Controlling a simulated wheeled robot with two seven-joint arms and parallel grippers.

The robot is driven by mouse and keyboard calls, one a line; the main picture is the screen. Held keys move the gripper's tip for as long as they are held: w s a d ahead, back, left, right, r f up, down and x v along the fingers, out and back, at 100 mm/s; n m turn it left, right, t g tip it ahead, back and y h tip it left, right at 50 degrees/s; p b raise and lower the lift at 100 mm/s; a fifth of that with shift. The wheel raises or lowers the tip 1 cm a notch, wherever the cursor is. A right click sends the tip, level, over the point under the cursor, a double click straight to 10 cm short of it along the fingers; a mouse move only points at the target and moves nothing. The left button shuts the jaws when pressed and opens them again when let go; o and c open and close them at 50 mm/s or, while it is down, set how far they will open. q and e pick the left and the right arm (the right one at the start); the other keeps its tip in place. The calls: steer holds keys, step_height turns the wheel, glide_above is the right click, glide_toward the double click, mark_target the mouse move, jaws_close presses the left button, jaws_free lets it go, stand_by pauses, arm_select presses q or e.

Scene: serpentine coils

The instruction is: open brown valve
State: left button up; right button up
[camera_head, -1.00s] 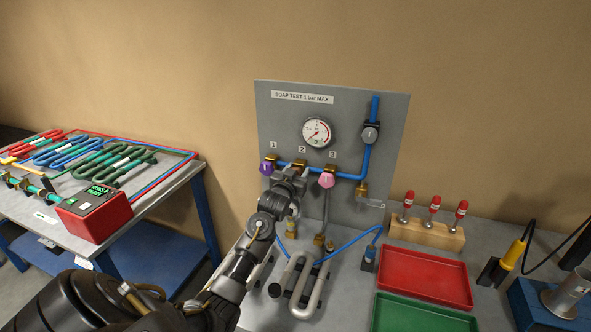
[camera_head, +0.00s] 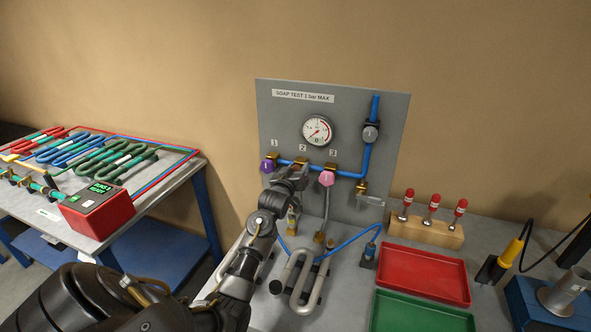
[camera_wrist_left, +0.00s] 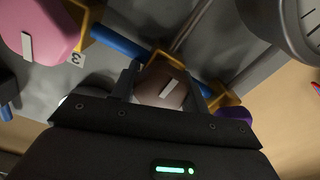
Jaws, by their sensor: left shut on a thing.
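The brown valve knob (camera_wrist_left: 160,86) shows in the left wrist view, between the two fingers of my left gripper (camera_wrist_left: 166,84), with a pale mark across its face. My left gripper also shows in the head view (camera_head: 291,176), at the middle valve under label 2 on the grey panel (camera_head: 345,110). It is shut on the brown knob, which my gripper hides in the head view. The purple knob (camera_head: 268,166) is on its left and the pink knob (camera_head: 327,178) on its right. My right gripper is not in view.
A pressure gauge (camera_head: 317,130) sits above the valves. A bent metal coil (camera_head: 297,279) lies on the bench below. Red (camera_head: 425,274) and green (camera_head: 420,314) trays are at the right. A table with coloured coils stands at the left.

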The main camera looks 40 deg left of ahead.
arm_select(q)
steer(key=shift+f, duration=0.1)
steer(key=o, duration=1)
steer(key=shift+s, duration=0.1)
steer(key=shift+s+d, duration=0.2)
steer(key=shift+s, duration=0.2)
steer(key=b+v, duration=0.3)
steer(key=v, duration=0.7)
steer(key=shift+a, duration=0.15)
